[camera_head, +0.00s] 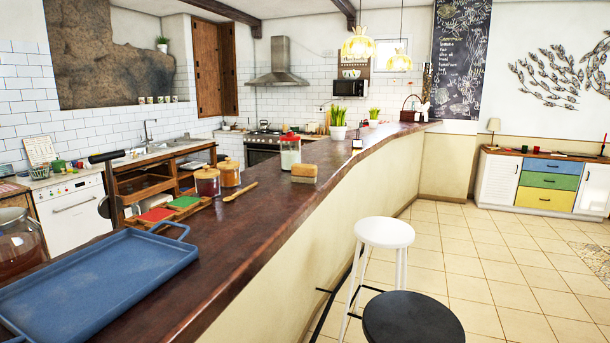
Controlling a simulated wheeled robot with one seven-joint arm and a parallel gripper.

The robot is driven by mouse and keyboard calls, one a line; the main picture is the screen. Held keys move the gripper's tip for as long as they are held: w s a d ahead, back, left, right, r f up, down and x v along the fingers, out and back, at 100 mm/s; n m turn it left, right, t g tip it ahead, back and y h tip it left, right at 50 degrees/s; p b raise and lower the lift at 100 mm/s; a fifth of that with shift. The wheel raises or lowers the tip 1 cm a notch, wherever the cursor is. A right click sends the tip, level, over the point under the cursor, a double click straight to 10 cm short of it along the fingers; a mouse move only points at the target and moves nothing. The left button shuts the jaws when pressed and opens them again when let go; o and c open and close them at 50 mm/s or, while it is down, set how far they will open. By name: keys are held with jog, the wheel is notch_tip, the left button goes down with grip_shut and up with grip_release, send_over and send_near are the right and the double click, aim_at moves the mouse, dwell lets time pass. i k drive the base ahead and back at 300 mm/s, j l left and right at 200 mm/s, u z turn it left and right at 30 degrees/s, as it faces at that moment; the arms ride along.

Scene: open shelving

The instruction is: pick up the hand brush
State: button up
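What looks like the hand brush (304,173) is a small block with a brown wooden top and a paler lower part. It sits on the dark wooden counter (265,208), near the edge on the stool side, in the middle of the head view. Nothing covers it. A glass jar with a red lid (290,152) stands just behind it and to its left. My gripper is not visible in this view.
A blue tray (98,281) lies on the near counter. A wooden spoon (240,191), two wooden-lidded jars (208,182) and red and green squares (170,209) lie left of the brush. White (384,232) and black (412,318) stools stand beside the counter. Tiled floor is open at right.

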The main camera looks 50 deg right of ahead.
aim_at(307, 173)
jog(key=i+z, duration=0.45)
jog(key=z, duration=0.25)
jog(key=i+j+z, duration=0.15)
jog(key=z, duration=0.2)
jog(key=i, duration=0.1)
